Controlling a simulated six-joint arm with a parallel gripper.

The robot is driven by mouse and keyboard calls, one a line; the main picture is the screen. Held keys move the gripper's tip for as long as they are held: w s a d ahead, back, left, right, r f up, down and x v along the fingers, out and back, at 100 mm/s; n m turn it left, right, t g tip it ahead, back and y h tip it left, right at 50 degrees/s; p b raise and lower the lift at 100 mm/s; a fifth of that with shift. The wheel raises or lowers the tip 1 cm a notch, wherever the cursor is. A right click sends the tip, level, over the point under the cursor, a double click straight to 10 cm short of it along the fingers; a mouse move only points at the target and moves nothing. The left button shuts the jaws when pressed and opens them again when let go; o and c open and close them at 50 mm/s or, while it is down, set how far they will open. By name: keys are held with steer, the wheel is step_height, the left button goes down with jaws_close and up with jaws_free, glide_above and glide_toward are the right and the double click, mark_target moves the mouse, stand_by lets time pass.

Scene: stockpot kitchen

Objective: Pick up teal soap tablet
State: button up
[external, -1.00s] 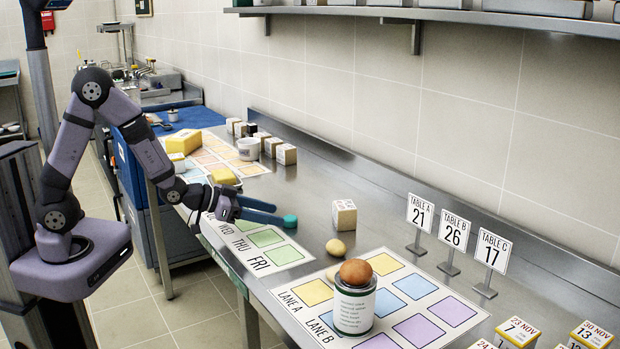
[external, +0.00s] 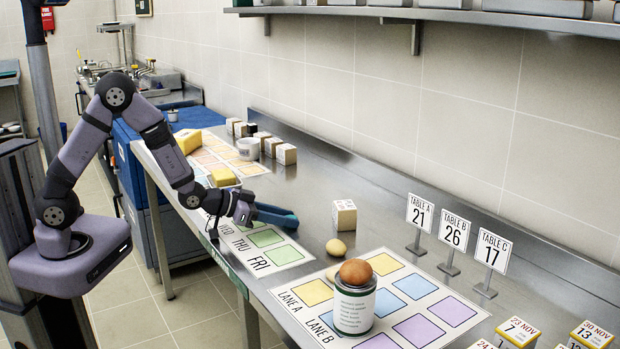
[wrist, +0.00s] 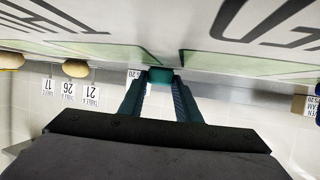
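The teal soap tablet (wrist: 160,76) shows in the wrist view as a small teal block between my fingertips, over the printed mat. My gripper (external: 292,219) reaches out low over the steel counter beside the FRI square, its two blue-grey fingers pointing right. In the external view I cannot make out the tablet, which seems hidden by the fingers. In the wrist view my gripper (wrist: 161,80) has one finger on each side of the tablet, with no clear gap at the tips. I cannot tell whether the fingers press on it or only stand around it.
A pale stamped cube (external: 344,214) and a potato-like item (external: 336,247) lie to the right. A can (external: 354,308) with a brown egg-like item (external: 356,272) on top stands in front. Table signs (external: 453,231) stand farther right. The counter behind the fingers is clear.

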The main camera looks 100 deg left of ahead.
steer(key=shift+r, duration=0.15)
step_height(320, 180, up, 10)
stand_by(0.7)
